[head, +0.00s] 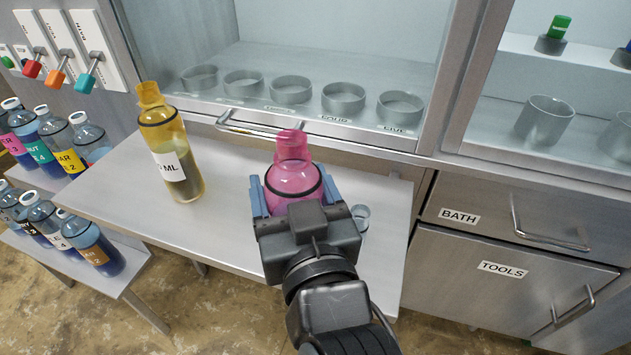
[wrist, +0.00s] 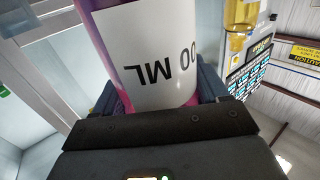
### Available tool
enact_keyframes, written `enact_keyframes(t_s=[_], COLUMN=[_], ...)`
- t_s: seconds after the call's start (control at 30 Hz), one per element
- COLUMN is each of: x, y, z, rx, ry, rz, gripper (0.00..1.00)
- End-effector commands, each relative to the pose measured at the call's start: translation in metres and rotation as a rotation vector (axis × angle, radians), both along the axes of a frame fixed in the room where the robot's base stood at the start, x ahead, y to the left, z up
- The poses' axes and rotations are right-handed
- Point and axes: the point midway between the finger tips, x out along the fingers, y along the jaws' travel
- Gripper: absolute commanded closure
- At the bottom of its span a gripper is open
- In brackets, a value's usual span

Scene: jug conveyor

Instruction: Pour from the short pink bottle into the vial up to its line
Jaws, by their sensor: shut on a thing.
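The short pink bottle (head: 292,180) is held in my gripper (head: 293,196), which is shut on it over the metal table. Its neck points up and away in the head view. In the wrist view the bottle (wrist: 150,60) fills the middle, its white label partly reading "00 ML". A small clear glass vessel (head: 361,215), which looks like the vial, stands on the table just right of my gripper. It is partly hidden by the gripper, and its line and contents are too small to make out.
A taller yellow bottle (head: 170,150) stands on the table (head: 235,240) to the left. Several labelled bottles stand on a rack at far left. Several glass dishes sit in the cabinet behind. Drawers marked BATH (head: 459,216) and TOOLS (head: 502,268) are at right.

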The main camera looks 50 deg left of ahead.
Motion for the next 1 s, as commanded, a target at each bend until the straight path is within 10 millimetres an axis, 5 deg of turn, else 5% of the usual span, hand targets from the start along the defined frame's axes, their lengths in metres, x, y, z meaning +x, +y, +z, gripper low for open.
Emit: enact_keyframes(t_s=[1.0], x=[-0.0098], y=[0.0019], z=[0.0063], rx=[0.102], ry=[0.419], rz=[-0.001], gripper=[0.71])
